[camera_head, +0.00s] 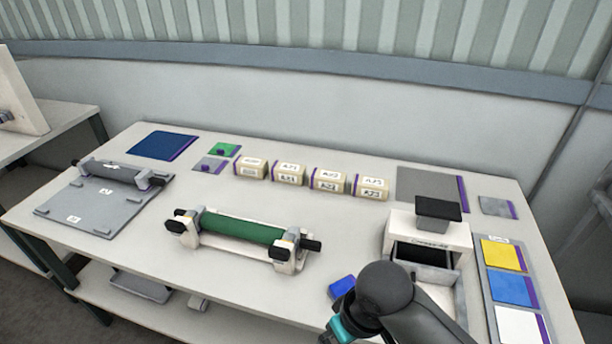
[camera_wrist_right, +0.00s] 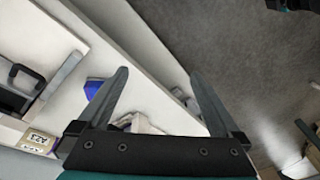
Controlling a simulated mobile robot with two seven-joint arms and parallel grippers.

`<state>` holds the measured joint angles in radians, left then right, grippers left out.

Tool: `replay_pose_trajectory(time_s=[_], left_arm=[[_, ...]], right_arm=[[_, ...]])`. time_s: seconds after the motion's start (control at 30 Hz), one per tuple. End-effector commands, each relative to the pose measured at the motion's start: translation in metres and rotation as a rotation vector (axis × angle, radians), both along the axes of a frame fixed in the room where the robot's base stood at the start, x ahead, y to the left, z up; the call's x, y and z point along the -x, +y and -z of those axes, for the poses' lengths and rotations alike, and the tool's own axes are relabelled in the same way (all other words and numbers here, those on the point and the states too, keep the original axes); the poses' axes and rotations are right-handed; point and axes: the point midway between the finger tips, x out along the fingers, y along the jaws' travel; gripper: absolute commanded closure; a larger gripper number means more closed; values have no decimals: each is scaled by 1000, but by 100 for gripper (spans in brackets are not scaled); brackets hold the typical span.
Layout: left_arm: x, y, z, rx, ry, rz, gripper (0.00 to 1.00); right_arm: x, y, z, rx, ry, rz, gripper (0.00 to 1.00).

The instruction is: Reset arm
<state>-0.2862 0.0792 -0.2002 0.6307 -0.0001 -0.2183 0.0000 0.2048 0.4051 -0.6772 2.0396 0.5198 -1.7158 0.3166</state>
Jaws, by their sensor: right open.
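My right arm comes into the head view at the lower right, with its dark link bent over the table's front edge and a teal wrist part below it; the fingertips are out of that view. In the right wrist view my right gripper (camera_wrist_right: 160,73) is open, its two dark fingers spread with nothing held between them. Beyond the fingers show the white table edge and the grey floor. A blue block (camera_head: 342,287) lies on the table beside the arm, and a blue item shows near the left finger in the wrist view (camera_wrist_right: 94,88). My left gripper is not in view.
The white table (camera_head: 150,262) holds a green roller on a stand (camera_head: 240,229), a grey plate with a roller (camera_head: 90,205), several labelled boxes (camera_head: 289,173), a white machine with a drawer (camera_head: 430,232) and a panel of coloured cards (camera_head: 512,289). The table's front middle is clear.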

Motion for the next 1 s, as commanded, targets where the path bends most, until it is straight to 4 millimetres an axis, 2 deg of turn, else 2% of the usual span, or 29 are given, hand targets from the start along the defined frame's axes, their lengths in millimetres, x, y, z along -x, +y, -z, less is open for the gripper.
replay_pose_trajectory(time_s=[0.03, 0.1, 0.27, 0.43, 0.8, 0.83, 1.0], left_arm=[[-6, 0, 0, 0, -9, 0, 100], [-6, 0, 0, 0, -9, 0, 100], [10, 1, 1, -1, 16, 0, 100], [21, 2, 1, -3, 34, 0, 100], [19, 2, 1, -4, 31, 0, 100], [19, 2, 2, -4, 31, 0, 100], [17, 2, 12, -3, 29, 0, 100]], right_arm=[[9, 5, 1, -28, -8, 10, 0], [16, 6, 0, -59, -34, 33, 0], [33, -6, -2, -91, -93, 117, 0], [52, -36, -3, -62, -141, 218, 0], [97, -104, -5, 83, -175, 368, 0], [98, -106, -1, 92, -175, 371, 0], [89, -103, 45, 91, -159, 362, 0]])
